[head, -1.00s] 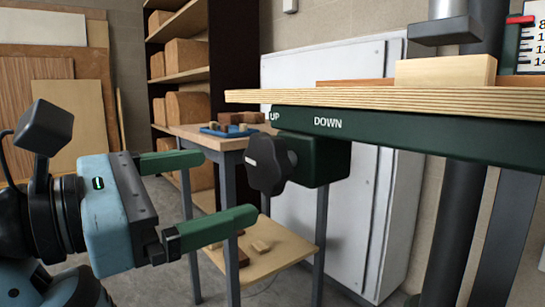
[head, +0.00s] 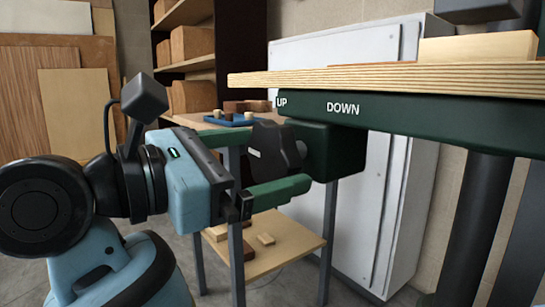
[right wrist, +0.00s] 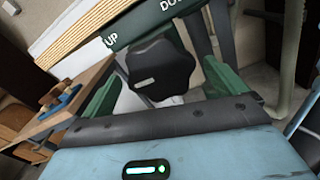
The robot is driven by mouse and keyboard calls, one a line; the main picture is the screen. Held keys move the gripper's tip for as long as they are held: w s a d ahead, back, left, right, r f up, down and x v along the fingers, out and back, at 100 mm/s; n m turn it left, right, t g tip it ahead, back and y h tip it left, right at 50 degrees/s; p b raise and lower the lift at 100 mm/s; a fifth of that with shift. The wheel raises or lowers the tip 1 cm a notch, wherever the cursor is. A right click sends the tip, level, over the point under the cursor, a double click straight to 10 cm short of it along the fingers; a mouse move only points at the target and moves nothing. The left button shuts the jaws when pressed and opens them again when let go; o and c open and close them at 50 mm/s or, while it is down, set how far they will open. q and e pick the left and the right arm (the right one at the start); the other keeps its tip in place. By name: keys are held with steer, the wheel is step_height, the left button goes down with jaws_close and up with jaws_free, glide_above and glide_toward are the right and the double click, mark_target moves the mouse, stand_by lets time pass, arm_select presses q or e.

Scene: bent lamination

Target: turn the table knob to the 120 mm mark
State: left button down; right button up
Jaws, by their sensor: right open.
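The table knob (head: 276,148) is a black lobed handwheel with a small white mark on its face. It sits on a dark green housing (head: 332,150) under the table, below the UP and DOWN lettering. My right gripper (head: 283,158) is open, with its green fingers at the knob. In the right wrist view the knob (right wrist: 160,68) lies between the two fingers, with gaps visible on both sides. I cannot tell whether either touches. The height scale is out of view now. My left gripper is not in view.
The wooden table top (head: 390,77) hangs over the knob and carries a wood block (head: 478,47). A low bench with a blue tray (head: 230,120) stands behind the gripper. A white cabinet (head: 400,190) and a dark table column (head: 478,215) are to the right.

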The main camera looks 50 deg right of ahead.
steer(key=shift+x, duration=1.35)
steer(key=shift+w, duration=0.1)
steer(key=shift+c, duration=0.5)
steer(key=c, duration=0.9)
steer(key=shift+o, duration=0.2)
steer(key=shift+m, duration=0.4)
